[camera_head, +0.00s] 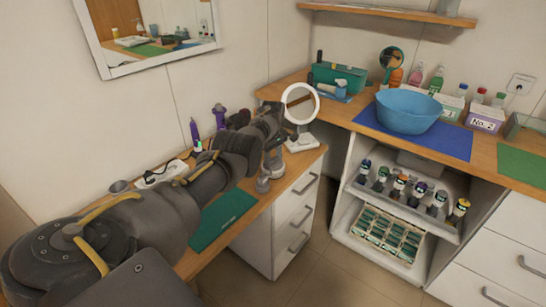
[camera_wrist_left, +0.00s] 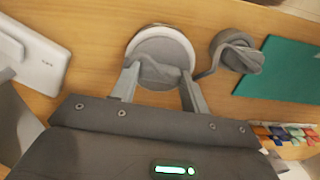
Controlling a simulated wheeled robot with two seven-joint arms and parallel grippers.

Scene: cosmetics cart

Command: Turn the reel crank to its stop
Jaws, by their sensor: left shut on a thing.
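The reel (camera_wrist_left: 163,50) is a pale round disc with a grey part across it, on the wooden counter in the left wrist view. My left gripper (camera_wrist_left: 160,88) has its two fingers on either side of this grey part and is shut on it; I take it to be the crank. A grey strip runs from near the right finger to a rounded grey piece (camera_wrist_left: 236,52) beside the reel. In the head view my left gripper (camera_head: 273,150) is over the counter's right end, and my own arm hides much of the reel. My right gripper is not in view.
A round white mirror (camera_head: 300,103) stands close behind the gripper. Purple bottles (camera_head: 219,117) stand near the wall. A blue bowl (camera_head: 408,110) is on the right counter, above a shelf with several small bottles.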

